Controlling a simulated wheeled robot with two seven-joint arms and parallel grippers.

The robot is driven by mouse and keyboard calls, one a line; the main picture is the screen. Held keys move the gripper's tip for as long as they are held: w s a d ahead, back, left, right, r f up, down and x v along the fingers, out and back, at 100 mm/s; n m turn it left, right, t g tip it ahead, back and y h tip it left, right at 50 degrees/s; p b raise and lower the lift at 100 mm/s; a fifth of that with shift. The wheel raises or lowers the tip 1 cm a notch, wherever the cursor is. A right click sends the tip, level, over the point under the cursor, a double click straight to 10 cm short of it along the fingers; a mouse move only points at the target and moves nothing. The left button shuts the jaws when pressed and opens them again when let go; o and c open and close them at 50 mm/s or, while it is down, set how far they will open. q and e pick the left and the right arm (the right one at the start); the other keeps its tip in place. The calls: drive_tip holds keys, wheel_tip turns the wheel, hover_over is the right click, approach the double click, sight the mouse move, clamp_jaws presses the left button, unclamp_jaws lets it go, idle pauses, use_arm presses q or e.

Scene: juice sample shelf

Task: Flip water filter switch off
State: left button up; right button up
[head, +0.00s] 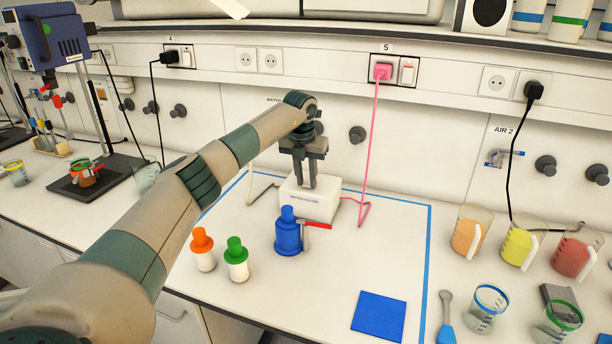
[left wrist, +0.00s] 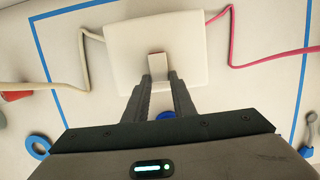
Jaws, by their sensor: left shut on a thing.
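The water filter is a white box (head: 323,203) with small print on its front, standing inside the blue-taped area of the bench. My left gripper (head: 308,184) points down onto its top. In the left wrist view the box (left wrist: 188,40) lies ahead, and a small beige switch (left wrist: 157,66) stands out from it. The left gripper (left wrist: 160,80) has its fingertips closed at this switch, one on each side. The fingers partly hide the switch, and its on or off position cannot be told. My right gripper is not in view.
A blue bottle (head: 287,235) with a red-handled part stands just in front of the box. Orange-capped (head: 202,248) and green-capped (head: 236,258) bottles stand left of it. A pink cord (head: 372,150) runs from the box to a wall socket. Beakers (head: 470,232) stand at right.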

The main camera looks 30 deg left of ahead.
use_arm(q)
drive_tip(key=shift+w+r+g+p, duration=0.25)
drive_tip(key=shift+g+p, duration=0.2)
drive_tip(key=shift+g, duration=0.15)
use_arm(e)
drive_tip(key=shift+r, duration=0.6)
use_arm(q)
drive_tip(key=shift+a, duration=0.1)
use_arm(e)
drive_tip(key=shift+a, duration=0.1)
use_arm(q)
drive_tip(key=o, duration=1.1)
drive_tip(key=shift+f, duration=0.1)
drive_tip(key=shift+c, duration=0.2)
drive_tip(key=shift+s+r+b, duration=0.1)
drive_tip(key=shift+r+b, duration=0.25)
drive_tip(key=shift+r, duration=0.5)
wheel_tip(320, 180, up, 16)
drive_tip(key=s+b, duration=0.1)
drive_tip(key=b, duration=0.2)
drive_tip(key=shift+s+d+f, duration=0.15)
drive_tip(key=shift+s+d, duration=0.05)
drive_tip(key=shift+s, duration=0.1)
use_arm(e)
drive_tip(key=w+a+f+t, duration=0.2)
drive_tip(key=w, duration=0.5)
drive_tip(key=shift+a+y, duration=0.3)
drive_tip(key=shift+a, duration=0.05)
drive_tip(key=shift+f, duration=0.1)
